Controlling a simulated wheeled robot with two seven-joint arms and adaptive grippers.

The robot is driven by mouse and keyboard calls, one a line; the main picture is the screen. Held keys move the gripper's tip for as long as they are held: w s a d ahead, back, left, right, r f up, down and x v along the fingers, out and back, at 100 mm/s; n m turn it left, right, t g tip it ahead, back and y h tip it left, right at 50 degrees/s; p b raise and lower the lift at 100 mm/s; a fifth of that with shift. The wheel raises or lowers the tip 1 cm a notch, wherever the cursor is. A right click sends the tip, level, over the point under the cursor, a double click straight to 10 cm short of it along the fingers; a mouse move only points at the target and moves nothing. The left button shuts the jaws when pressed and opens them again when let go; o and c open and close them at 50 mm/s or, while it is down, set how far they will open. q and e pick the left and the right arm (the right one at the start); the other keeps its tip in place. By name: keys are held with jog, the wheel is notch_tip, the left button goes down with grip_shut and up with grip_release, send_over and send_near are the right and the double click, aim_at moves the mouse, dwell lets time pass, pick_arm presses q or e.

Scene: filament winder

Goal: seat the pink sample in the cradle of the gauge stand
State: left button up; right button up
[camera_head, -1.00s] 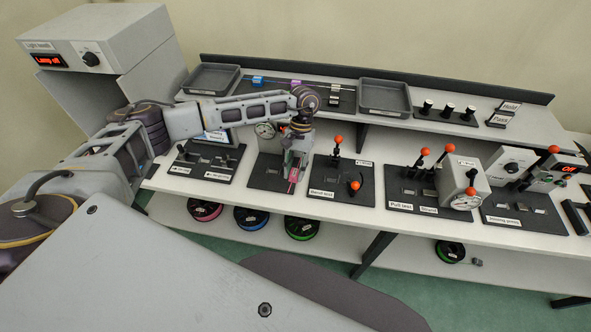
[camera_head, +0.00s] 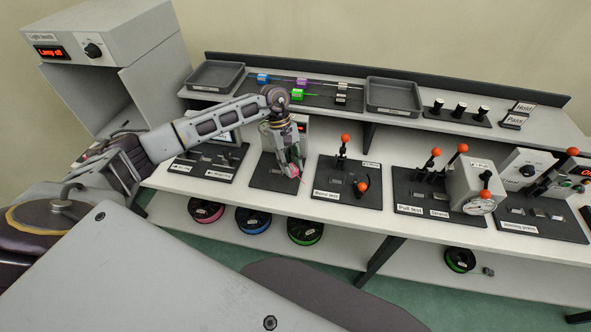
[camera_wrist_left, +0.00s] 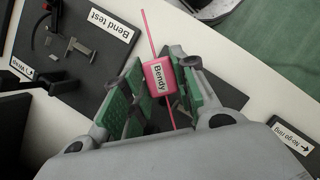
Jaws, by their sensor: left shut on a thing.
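The pink sample (camera_wrist_left: 161,70), a block labelled "Bendy" with a thin pink strand out of both ends, is between the green pads of my left gripper (camera_wrist_left: 157,88) in the left wrist view. The gripper is shut on it. In the head view my left gripper (camera_head: 291,168) points down over the dark base plate (camera_head: 265,180) of the gauge stand, with a bit of pink at its fingertips. The gauge stand's grey body (camera_head: 301,124) is mostly hidden behind the gripper. I cannot see the cradle, nor tell whether the sample touches it. My right gripper is out of view.
The bend test station (camera_head: 347,183) with orange-knobbed levers stands just right of the gauge plate. The ring gauge plate (camera_head: 207,161) lies to its left. Two grey trays and several coloured samples, including a green one (camera_head: 297,95), sit on the shelf behind.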

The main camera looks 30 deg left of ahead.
pick_arm(q)
jog(key=a+n+b, duration=0.1)
jog(key=n, duration=0.1)
jog(key=w+a+f+n+t, duration=0.1)
jog(key=a+n, duration=0.1)
jog(key=a+n+t+b, duration=0.1)
jog(key=a+n, duration=0.1)
jog(key=shift+w+a+f+b, duration=0.1)
jog(key=shift+w+f+b, duration=0.1)
jog(key=shift+w+b, duration=0.1)
jog(key=shift+w+a+n+t+b, duration=0.25)
jog(key=shift+a+n+t+b, duration=0.25)
jog(key=shift+a+n, duration=0.6)
jog(key=shift+w+a+r+n, duration=0.1)
jog(key=shift+a+n, duration=0.1)
jog(key=shift+n, duration=0.1)
